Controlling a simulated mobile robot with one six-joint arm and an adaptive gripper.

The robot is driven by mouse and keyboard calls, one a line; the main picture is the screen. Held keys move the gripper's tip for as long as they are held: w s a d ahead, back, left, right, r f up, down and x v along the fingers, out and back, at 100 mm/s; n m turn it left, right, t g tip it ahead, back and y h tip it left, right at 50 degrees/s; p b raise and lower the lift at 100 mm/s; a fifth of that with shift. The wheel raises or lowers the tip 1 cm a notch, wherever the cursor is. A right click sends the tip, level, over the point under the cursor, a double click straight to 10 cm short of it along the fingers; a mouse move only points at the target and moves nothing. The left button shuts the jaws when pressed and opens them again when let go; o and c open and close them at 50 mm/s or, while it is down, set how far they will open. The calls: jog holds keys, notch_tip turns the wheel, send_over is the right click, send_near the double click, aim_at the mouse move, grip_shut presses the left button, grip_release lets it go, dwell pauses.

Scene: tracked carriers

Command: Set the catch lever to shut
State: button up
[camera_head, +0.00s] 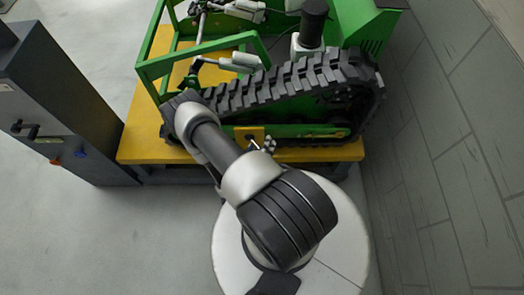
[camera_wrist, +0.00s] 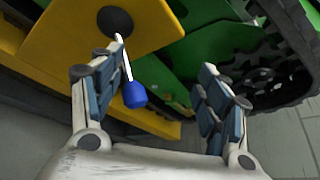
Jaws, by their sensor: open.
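The catch lever has a thin pale rod and a blue knob (camera_wrist: 135,94). The rod hangs from a dark round hub (camera_wrist: 115,21) on a yellow plate, slanting down and slightly right in the wrist view. My gripper (camera_wrist: 162,62) is open, and the knob shows between its fingers, closer to the left one. The left fingertip overlaps the rod's edge in the picture; I cannot tell whether they touch. In the head view the yellow plate (camera_head: 242,132) sits on the carrier's side. My gripper (camera_head: 266,145) is beside it, small and partly hidden by my arm.
The green tracked carrier (camera_head: 377,28) with its black track (camera_head: 290,82) stands on a yellow base (camera_head: 140,143). A dark cabinet (camera_head: 70,90) with a black handle stands at left. A grey panelled wall (camera_head: 450,130) rises at right. Open floor lies at lower left.

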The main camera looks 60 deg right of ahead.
jog(key=r, duration=0.6)
jog(key=shift+s+d+r, duration=0.15)
jog(key=shift+s+r, duration=0.05)
jog(key=shift+s, duration=0.05)
jog(key=shift+c, duration=1)
